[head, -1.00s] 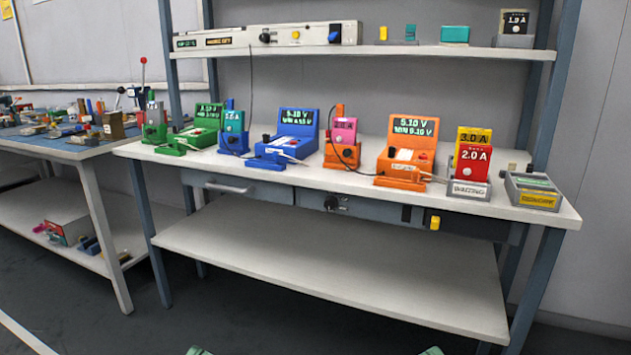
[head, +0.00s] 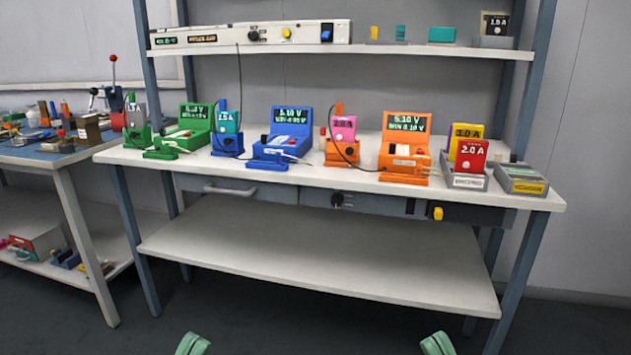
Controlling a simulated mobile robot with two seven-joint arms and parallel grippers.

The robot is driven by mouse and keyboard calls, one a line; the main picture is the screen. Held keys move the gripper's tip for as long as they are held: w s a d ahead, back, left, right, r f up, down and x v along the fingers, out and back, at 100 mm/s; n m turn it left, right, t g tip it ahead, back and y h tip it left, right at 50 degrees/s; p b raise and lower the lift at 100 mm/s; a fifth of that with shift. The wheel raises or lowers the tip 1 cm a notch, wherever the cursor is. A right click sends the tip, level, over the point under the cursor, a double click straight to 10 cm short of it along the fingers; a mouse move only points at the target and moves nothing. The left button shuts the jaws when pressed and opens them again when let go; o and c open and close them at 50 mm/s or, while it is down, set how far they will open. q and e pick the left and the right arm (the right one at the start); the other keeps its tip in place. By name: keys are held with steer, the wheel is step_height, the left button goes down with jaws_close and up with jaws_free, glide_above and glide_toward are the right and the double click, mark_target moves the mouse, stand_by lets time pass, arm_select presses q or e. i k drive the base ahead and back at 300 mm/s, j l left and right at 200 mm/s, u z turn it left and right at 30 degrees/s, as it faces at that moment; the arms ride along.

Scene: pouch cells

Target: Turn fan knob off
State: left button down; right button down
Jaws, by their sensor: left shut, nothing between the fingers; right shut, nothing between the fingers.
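A black round knob (head: 337,200) sits on the grey front panel under the bench top, right of the drawer. Another black knob (head: 253,35) sits on the white control box on the upper shelf. I cannot read which one is labelled fan, nor make out either setting. My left gripper (head: 192,344) shows as a green shape at the bottom edge, left of centre. My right gripper (head: 437,343) shows as a green shape at the bottom edge, right of centre. Both are shut and empty, well in front of the bench and below its top, touching nothing.
The bench top (head: 270,178) holds several green, blue and orange testers. A yellow knob (head: 437,213) is on the front panel's right part. The lower shelf (head: 320,262) is bare. A cluttered table (head: 50,155) stands at left. The floor before the bench is clear.

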mark_target(337, 199)
steer(key=i+j, duration=0.15)
steer(key=j, duration=0.25)
steer(key=i+j, duration=0.1)
steer(key=j, duration=0.3)
steer(key=i+j, duration=0.15)
steer(key=j, duration=0.25)
steer(key=i+j, duration=0.15)
steer(key=i, duration=0.15)
steer(key=i+j, duration=0.2)
steer(key=i+z, duration=0.05)
steer(key=i, duration=0.05)
